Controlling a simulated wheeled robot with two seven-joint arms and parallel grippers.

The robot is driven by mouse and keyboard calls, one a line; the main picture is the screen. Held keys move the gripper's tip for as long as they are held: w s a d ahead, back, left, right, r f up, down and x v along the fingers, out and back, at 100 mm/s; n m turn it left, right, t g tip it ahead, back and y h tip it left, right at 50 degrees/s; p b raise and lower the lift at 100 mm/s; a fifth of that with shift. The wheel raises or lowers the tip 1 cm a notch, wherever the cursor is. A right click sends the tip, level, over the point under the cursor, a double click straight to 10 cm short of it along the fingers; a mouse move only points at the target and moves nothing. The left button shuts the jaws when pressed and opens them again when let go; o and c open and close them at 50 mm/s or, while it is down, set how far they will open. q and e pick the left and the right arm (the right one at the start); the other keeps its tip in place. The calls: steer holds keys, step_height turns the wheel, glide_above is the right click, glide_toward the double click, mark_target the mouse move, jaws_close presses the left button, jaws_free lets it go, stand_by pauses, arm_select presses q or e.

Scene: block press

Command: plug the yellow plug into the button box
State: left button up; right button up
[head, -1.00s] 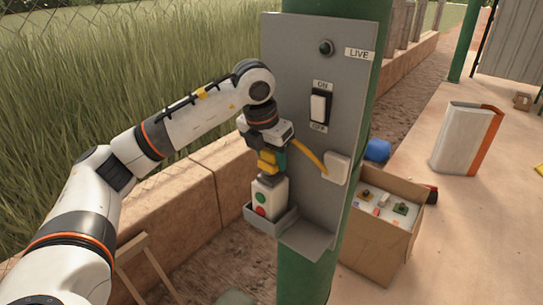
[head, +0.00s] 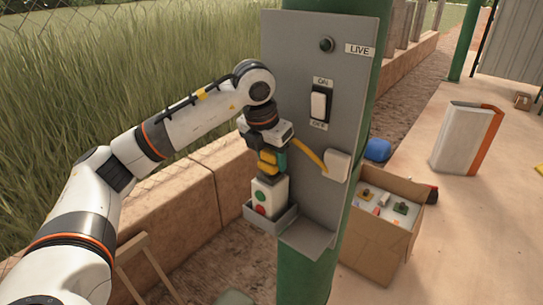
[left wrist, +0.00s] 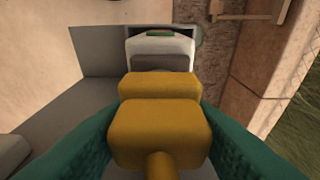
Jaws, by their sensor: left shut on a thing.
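My left gripper (head: 270,160) is shut on the yellow plug (head: 267,161), its fingers pointing down. The plug also shows large in the left wrist view (left wrist: 160,125), between the two green fingers. The white button box (head: 268,195), with a green and a red button, stands in a grey holder (head: 262,221) on the panel. The plug is right above the box's top; I cannot tell whether it is seated in it. A yellow cable (head: 309,157) runs from the plug to a white outlet box (head: 336,165) on the panel. My right gripper is out of view.
The grey panel (head: 291,60) on a green post carries a rocker switch (head: 318,105) and a dark green lamp (head: 326,44) beside a LIVE label. A cardboard box (head: 374,254) of small items stands right of the post. A low brick wall (head: 197,190) runs behind.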

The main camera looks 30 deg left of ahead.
arm_select(q)
steer(key=shift+f, duration=0.2)
steer(key=o, duration=1)
steer(key=v, duration=1.2)
